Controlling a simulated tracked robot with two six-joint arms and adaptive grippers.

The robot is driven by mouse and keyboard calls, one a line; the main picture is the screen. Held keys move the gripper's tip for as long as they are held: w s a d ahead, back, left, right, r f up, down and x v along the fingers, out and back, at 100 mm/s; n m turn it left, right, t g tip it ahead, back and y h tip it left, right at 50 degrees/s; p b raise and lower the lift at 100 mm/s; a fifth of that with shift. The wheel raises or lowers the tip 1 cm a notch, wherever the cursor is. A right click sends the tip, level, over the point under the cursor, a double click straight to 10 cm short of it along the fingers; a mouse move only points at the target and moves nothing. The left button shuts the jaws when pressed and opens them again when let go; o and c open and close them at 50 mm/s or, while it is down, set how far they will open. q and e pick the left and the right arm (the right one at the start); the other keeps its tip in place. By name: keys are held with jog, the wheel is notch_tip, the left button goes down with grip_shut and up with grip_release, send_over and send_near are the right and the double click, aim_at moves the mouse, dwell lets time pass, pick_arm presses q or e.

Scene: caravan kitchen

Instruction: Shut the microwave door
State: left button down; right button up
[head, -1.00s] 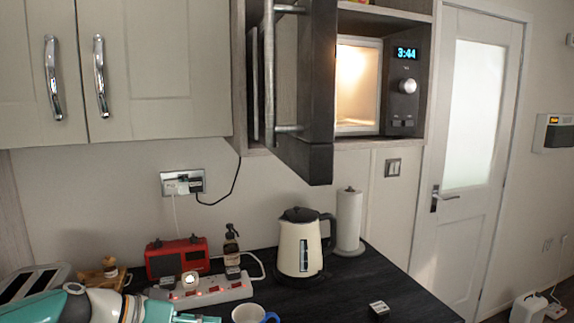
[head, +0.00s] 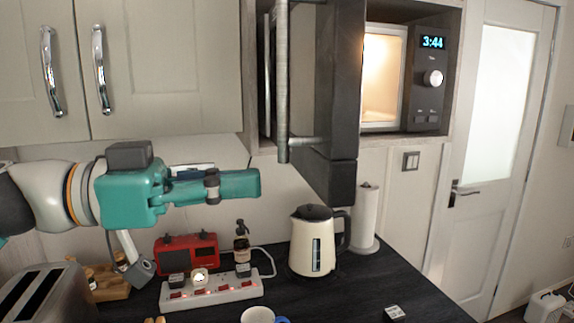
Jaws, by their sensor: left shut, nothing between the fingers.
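The microwave (head: 428,85) sits in a wall cubby at upper right, its cavity lit and its clock reading 3:44. Its dark door (head: 335,100) stands wide open, swung out toward me, with a long metal bar handle (head: 282,85) on its left side. My left gripper (head: 255,183) is shut and empty. It is teal, points right, and appears left of and lower than the door handle, apart from it in the picture. My right gripper is not in view.
Below are a cream kettle (head: 312,245), a paper towel roll (head: 366,215), a red radio (head: 187,254), a white power strip (head: 212,291), a dark bottle (head: 242,246), a toaster (head: 50,295) and a white mug (head: 257,315). Closed cupboards (head: 165,65) are at upper left.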

aim_at(315, 179)
pick_arm(q)
jog(key=p+x, duration=0.1)
jog(key=x, duration=0.4)
jog(key=shift+w+d+p, duration=0.1)
jog(key=shift+d+p, duration=0.25)
jog(key=shift+p, duration=0.05)
